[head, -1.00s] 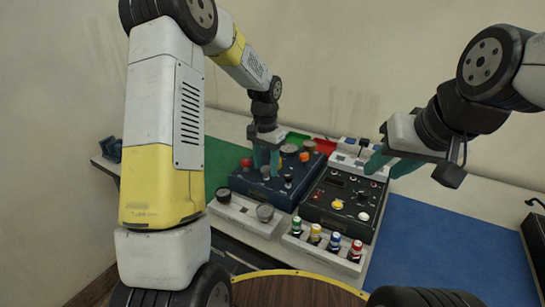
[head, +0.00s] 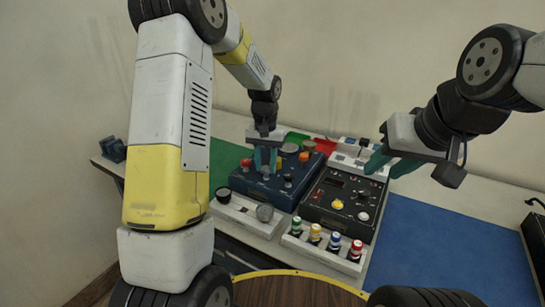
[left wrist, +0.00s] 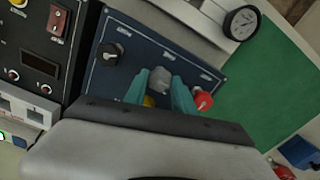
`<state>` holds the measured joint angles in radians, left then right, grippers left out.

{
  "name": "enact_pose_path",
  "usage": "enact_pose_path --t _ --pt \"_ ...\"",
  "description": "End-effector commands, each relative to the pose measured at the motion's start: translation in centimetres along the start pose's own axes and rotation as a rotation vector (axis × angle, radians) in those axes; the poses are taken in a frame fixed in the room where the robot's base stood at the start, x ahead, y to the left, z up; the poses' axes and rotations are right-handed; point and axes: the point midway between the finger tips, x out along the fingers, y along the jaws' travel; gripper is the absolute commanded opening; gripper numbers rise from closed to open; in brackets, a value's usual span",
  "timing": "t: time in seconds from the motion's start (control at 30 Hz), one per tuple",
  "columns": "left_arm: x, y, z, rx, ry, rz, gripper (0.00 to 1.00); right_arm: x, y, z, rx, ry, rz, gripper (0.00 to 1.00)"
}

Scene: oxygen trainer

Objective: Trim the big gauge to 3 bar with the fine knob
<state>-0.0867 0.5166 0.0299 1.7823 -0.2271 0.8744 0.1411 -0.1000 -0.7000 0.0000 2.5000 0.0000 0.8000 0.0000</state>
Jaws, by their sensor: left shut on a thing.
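My left gripper (head: 265,159) is over the blue panel (head: 257,188). In the left wrist view its teal fingers (left wrist: 159,95) stand on either side of a grey knob (left wrist: 160,77) and are shut on it. The knob's label is too small to read. A white-faced gauge (left wrist: 242,22) shows at the top right there; its reading is not legible. My right gripper (head: 388,163) is open and empty above the black panel's right side.
A red knob (left wrist: 203,99) and a black knob (left wrist: 110,53) flank the gripped knob. The black panel (head: 325,208) stands to the right, with several coloured-capped bottles (head: 315,234) in front. The blue mat (head: 440,250) at right is clear.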

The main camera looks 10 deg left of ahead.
Motion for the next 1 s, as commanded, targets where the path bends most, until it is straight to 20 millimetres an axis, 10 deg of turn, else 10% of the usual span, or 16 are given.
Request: enact_pose_path --t 0.07,0.1,0.2,0.57,1.0 --pt "-0.1 0.0 -0.1 0.001 0.002 0.000 0.00 0.0 0.0 0.0 0.000 0.000 0.000 0.36" --pt "-0.1 0.0 -0.1 0.001 0.002 0.000 0.37 0.0 0.0 0.0 0.000 0.000 0.000 0.36" --pt "-0.1 0.0 0.0 0.001 0.001 0.000 0.53 0.0 0.0 0.0 0.000 0.000 0.000 0.36" --pt "-0.5 0.0 -0.1 0.002 0.002 0.000 0.53 0.0 0.0 0.0 0.000 0.000 0.000 0.36" --pt "-7.0 0.0 -0.1 0.003 0.004 0.000 0.53 0.0 0.0 0.0 0.000 0.000 0.000 0.36"
